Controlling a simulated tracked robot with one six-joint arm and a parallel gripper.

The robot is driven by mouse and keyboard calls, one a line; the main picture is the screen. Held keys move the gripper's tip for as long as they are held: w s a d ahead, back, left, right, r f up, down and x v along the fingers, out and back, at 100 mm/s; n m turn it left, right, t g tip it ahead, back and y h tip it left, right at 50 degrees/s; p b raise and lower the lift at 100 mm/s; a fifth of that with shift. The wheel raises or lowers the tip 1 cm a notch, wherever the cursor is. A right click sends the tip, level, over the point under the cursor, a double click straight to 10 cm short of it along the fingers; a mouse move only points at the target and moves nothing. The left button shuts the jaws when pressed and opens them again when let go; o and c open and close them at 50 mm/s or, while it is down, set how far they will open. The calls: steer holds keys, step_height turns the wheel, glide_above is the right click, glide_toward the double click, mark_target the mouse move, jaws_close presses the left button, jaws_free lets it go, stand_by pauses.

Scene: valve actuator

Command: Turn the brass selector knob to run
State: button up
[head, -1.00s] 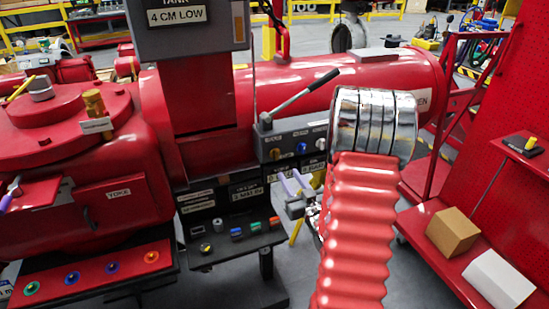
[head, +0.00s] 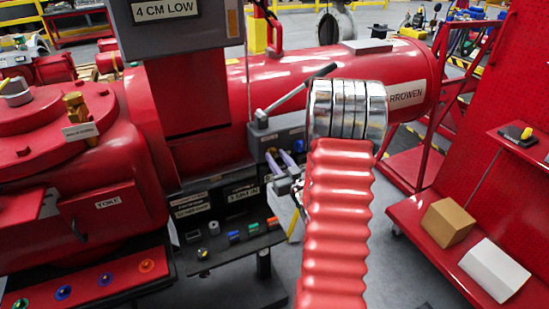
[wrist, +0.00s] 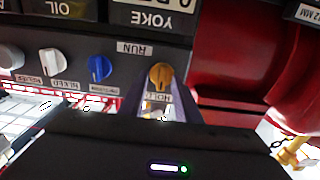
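The brass selector knob (wrist: 160,76) is on the dark panel in the wrist view, where the lettering appears upside down. A RUN label (wrist: 134,48) is above and left of it in that picture, and a HOLD label (wrist: 157,97) is just below it. The knob's grip stands roughly upright in the picture. My gripper (wrist: 160,99) has its two purple fingers apart, one on each side of the knob's line; contact cannot be told. In the head view my gripper (head: 278,159) points at the valve panel, and the brass knob is not clear there.
A blue knob (wrist: 100,68) and a white knob (wrist: 52,62) sit left of the brass knob in the wrist view. A lever (head: 297,93) rises above the panel. A black shelf (head: 232,248) with small coloured parts juts out below. A red cart (head: 405,213) stands right.

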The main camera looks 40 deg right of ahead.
steer(key=shift+a, duration=0.1)
steer(key=shift+c, duration=0.6)
steer(key=shift+w, duration=0.1)
jaws_close()
